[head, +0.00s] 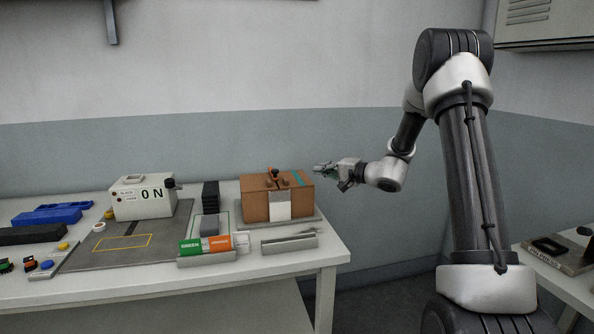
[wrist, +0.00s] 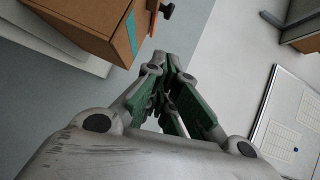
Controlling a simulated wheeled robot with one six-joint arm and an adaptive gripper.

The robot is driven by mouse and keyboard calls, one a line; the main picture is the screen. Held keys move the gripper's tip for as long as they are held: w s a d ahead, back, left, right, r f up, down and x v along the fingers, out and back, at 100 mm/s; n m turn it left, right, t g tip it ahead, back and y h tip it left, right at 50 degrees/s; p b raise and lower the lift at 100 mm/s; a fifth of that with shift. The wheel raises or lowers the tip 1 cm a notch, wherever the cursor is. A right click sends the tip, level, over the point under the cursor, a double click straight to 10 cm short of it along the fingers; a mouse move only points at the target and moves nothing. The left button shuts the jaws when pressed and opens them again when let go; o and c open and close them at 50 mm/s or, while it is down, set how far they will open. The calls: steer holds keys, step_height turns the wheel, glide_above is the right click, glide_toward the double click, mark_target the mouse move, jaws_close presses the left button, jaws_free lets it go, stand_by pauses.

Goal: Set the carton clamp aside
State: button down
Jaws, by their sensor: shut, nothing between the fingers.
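The brown carton (head: 255,208) stands on a grey base on the white table, with a white label on its front and a teal strip on top. The carton clamp (head: 272,178), brown with dark knobs, sits on top of the carton. My gripper (head: 318,167) is just right of the carton, at about the height of its top, apart from it, shut and empty. In the wrist view the green-padded fingers (wrist: 172,62) come together. The carton (wrist: 95,25) is at upper left there, and a dark knob (wrist: 167,10) shows past its edge.
A white box marked "0 N" (head: 143,198) stands left on a grey mat. A black stack (head: 210,195) is beside the carton. Green and orange cards (head: 205,244) and a metal tray (head: 289,243) lie in front. A side table (head: 570,275) is at right.

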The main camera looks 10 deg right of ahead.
steer(key=x, duration=0.9)
steer(key=shift+w+a, duration=0.1)
steer(key=shift+a, duration=0.1)
steer(key=a, duration=0.3)
steer(key=shift+w+a+f, duration=0.1)
steer(key=shift+w+f, duration=0.25)
steer(key=shift+w, duration=0.05)
steer(key=shift+a+f, duration=0.1)
steer(key=shift+a, duration=0.3)
steer(key=shift+a, duration=0.1)
steer(key=shift+s+a, duration=0.1)
steer(key=shift+a, duration=0.2)
